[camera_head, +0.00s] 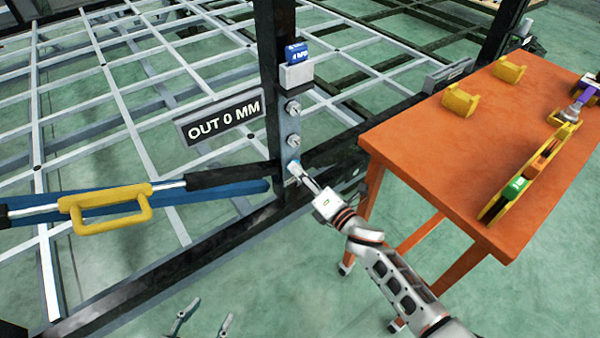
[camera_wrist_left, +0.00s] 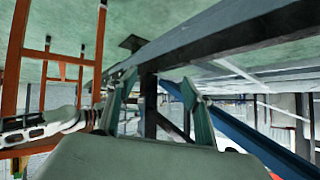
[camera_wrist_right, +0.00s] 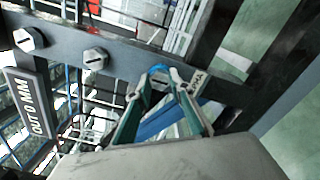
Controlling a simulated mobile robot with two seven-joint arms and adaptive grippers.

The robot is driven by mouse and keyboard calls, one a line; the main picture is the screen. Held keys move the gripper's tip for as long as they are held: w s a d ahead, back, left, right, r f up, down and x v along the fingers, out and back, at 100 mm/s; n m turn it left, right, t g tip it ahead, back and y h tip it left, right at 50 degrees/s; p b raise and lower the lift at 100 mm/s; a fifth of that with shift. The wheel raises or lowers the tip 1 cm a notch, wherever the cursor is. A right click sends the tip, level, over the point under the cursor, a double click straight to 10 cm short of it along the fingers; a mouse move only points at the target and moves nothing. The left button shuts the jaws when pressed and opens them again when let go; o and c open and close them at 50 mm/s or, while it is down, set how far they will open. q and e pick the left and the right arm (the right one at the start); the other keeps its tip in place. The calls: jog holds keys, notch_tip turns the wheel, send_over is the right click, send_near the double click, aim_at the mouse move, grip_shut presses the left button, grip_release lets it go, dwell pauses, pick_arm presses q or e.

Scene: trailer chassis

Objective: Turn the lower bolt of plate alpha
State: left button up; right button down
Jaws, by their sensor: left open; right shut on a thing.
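The dark upright post carries a plate with a column of bolts. The upper bolt (camera_head: 293,108) and the middle bolt (camera_head: 293,140) are uncovered; in the right wrist view they are the hex heads at left, the upper (camera_wrist_right: 28,40) and the middle (camera_wrist_right: 95,58). My right gripper (camera_head: 296,170) is at the lowest place in the column, shut on the lower bolt, which its fingers mostly hide. A blue piece (camera_wrist_right: 158,69) shows between its fingertips. A partly covered label (camera_wrist_right: 196,84) is beside them. My left gripper (camera_head: 205,318) is open and empty, low and away from the post.
A sign (camera_head: 219,119) reading "OUT 0 MM" is left of the bolts. A blue bar with a yellow handle (camera_head: 105,209) is at left. An orange table (camera_head: 440,165) with yellow blocks (camera_head: 460,102) and a level (camera_head: 530,172) stands at right. Green floor is open below.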

pick_arm(q)
jog(key=shift+s+a+r+p, duration=0.35)
jog(key=shift+r+p, duration=0.3)
jog(key=shift+p, duration=1.9)
pick_arm(e)
jog(key=shift+d+f+m, duration=0.1)
jog(key=shift+f+m, duration=0.05)
jog(key=shift+m, duration=7.25)
jog(key=shift+d+f+m, duration=0.1)
jog(key=shift+f+m, duration=0.05)
jog(key=shift+m, duration=7.25)
jog(key=shift+s, duration=0.1)
